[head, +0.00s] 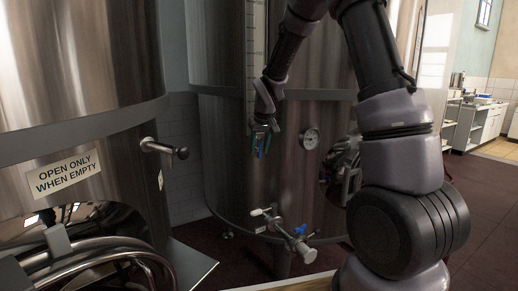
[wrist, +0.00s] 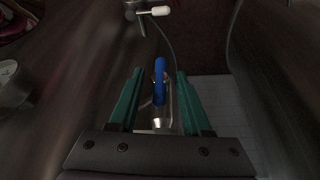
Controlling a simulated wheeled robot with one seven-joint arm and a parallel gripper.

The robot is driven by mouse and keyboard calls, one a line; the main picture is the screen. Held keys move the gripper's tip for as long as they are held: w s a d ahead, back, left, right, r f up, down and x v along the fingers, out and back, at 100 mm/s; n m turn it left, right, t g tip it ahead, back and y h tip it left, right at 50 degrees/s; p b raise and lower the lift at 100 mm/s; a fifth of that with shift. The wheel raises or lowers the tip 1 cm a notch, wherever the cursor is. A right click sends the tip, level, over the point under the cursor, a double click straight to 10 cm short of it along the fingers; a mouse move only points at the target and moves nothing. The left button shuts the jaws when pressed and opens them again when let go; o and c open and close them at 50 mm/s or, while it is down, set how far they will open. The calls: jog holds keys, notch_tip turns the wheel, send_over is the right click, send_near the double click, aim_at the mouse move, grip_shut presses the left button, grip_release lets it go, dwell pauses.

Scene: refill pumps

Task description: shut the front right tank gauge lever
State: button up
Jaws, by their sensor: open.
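The tank gauge lever has a blue handle (wrist: 160,82), seen between the two green fingers of my gripper (wrist: 160,75) in the wrist view. A metal fitting (wrist: 161,118) shows below the handle, between the fingers. In the head view my gripper (head: 264,138) hangs at the front of the steel tank (head: 225,130), below the gauge scale (head: 255,45). A bit of blue (head: 259,152) shows by the fingertips there. The fingers are open, with gaps beside the handle. Whether either finger touches the handle cannot be told.
A round dial (head: 310,139) sits right of my gripper. Another tank (head: 75,75) with a projecting metal knob (head: 163,148) stands at left.

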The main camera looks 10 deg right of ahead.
grip_shut()
